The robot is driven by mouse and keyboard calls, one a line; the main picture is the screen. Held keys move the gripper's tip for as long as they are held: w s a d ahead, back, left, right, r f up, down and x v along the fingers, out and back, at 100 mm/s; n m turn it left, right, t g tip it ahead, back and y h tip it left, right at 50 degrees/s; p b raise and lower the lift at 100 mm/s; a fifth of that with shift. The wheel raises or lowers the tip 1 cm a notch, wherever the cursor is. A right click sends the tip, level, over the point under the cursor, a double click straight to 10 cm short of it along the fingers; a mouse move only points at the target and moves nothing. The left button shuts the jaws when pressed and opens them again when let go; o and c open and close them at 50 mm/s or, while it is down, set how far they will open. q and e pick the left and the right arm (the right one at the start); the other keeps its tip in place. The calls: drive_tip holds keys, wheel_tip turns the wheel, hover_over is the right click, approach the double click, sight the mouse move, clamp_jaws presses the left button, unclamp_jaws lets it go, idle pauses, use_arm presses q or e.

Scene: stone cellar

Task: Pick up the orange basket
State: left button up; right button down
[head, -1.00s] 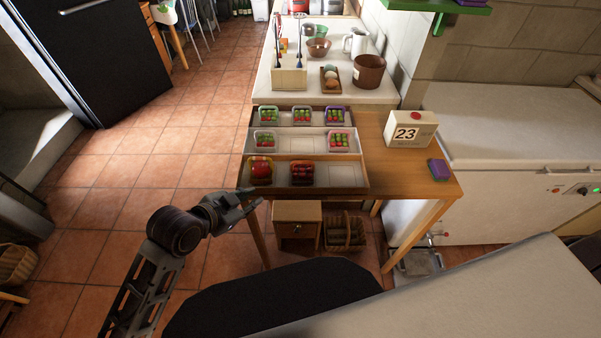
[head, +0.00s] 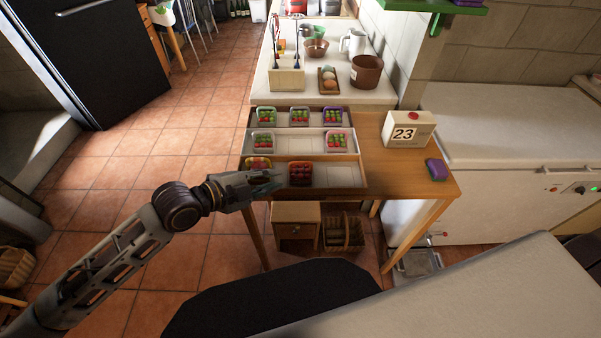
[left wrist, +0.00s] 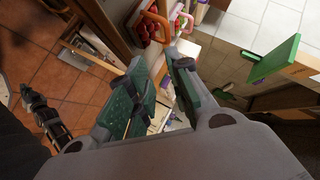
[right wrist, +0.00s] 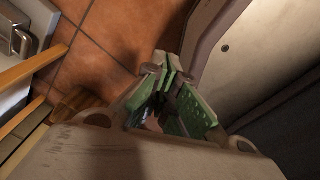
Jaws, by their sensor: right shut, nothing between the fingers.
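The orange basket (head: 258,162), filled with red produce, stands at the left of the front row of the stepped tray (head: 341,176). My left gripper (head: 272,182) is just in front of it and partly hides it in the head view. In the left wrist view the orange basket (left wrist: 152,27) shows its handle beyond the fingertips. The left gripper (left wrist: 160,68) has its fingers apart, with no basket between them. My right gripper (right wrist: 165,72) is shut and empty above the floor, and is out of the head view.
A red basket (head: 301,173) stands close to the right of the orange one. The wooden table (head: 395,178) holds a calendar block (head: 408,129) and a purple sponge (head: 436,169). A small drawer unit (head: 296,222) and wicker basket (head: 343,234) are below.

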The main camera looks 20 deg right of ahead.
use_arm(q)
drive_tip(key=shift+w+a+r+m, duration=0.35)
drive_tip(key=shift+w+a+m, duration=0.35)
drive_tip(key=shift+w+m, duration=0.2)
use_arm(e)
drive_tip(key=shift+s+a, duration=0.8)
drive_tip(key=shift+s, duration=0.05)
